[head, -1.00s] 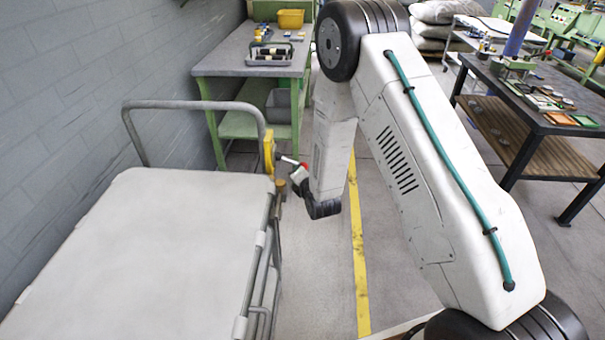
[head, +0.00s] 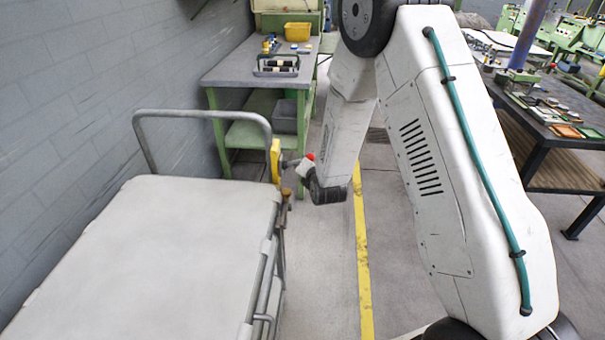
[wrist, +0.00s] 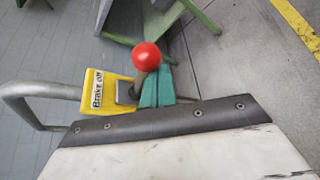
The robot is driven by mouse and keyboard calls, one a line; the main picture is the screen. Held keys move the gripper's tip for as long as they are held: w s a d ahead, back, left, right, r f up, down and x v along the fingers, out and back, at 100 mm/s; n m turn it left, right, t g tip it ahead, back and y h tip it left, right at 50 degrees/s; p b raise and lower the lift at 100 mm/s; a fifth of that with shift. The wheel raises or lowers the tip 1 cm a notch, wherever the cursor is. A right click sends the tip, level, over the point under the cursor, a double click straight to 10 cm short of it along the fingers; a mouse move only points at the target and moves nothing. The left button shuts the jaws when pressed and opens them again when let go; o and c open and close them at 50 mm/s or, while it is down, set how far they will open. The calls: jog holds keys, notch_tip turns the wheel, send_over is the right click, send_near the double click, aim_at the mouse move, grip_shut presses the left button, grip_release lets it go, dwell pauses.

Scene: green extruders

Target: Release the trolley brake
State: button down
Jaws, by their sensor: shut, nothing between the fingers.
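The trolley (head: 140,260) with a pale flat top and grey tube handle stands at the left in the head view. A brake lever with a red ball knob (wrist: 147,57) stands beside the plate; the knob also shows in the head view (head: 310,157). My gripper (wrist: 158,84) shows teal fingers shut and empty, close beside the lever. I cannot tell whether they touch it.
A green workbench (head: 255,68) with a tray and yellow bin stands behind the trolley against the grey brick wall. A dark table (head: 560,125) stands at the right. The floor with the yellow line (head: 362,250) is clear.

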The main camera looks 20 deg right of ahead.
jog(key=shift+a+r, duration=0.15)
jog(key=shift+r, duration=0.3)
jog(key=shift+w+r, duration=0.15)
jog(key=shift+r, duration=0.05)
